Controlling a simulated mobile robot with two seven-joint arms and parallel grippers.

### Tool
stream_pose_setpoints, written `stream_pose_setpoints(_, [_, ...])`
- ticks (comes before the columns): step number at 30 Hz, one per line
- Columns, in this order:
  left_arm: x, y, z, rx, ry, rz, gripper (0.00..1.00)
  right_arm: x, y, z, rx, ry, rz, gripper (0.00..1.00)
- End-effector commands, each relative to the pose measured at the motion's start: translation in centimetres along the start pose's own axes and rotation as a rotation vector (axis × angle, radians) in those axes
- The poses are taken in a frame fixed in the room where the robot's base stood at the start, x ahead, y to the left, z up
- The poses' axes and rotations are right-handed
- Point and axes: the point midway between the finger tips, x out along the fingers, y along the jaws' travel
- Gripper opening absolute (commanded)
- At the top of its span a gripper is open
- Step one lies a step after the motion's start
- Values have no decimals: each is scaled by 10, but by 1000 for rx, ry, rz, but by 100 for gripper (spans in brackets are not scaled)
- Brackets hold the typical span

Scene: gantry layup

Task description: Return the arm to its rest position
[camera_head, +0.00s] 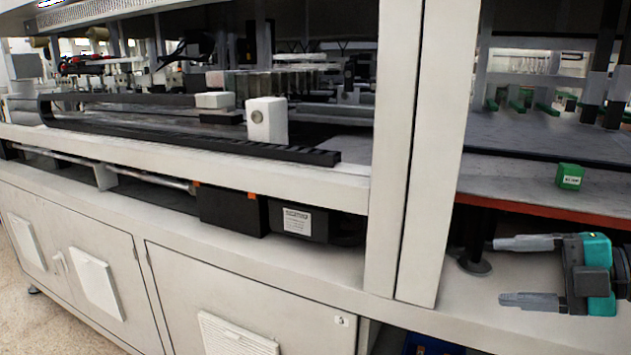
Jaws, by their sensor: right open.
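My right gripper (525,271) is at the right edge of the head view, with teal and dark grey parts and two grey fingers pointing left. The fingers are spread apart with nothing between them. It is in front of the machine's right bay, over the pale lower ledge. My left gripper is not in view.
A small green box (570,176) sits on the grey table (500,172) with a red-orange edge, above and behind my right gripper. A white upright post (405,150) stands left of the gripper. A long white machine with cabinets (100,215) fills the left side.

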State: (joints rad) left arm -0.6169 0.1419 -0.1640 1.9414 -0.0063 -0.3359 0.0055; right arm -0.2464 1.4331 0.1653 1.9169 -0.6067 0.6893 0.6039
Motion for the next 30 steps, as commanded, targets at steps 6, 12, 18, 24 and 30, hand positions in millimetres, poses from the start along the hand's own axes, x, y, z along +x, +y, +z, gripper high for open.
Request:
stream_pose_setpoints(6, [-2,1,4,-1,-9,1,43,20,-68,24,327,-127,311,72])
stream_pose_setpoints(12, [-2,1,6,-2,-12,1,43,39,-150,32,657,-313,484,72])
stream_pose_setpoints(18, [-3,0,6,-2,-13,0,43,68,-247,8,1021,-513,537,72])
stream_pose_setpoints(24, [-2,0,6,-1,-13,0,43,106,-324,-46,1354,-660,482,72])
stream_pose_setpoints(30, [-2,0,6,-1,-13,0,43,130,-356,-85,1530,-713,419,72])
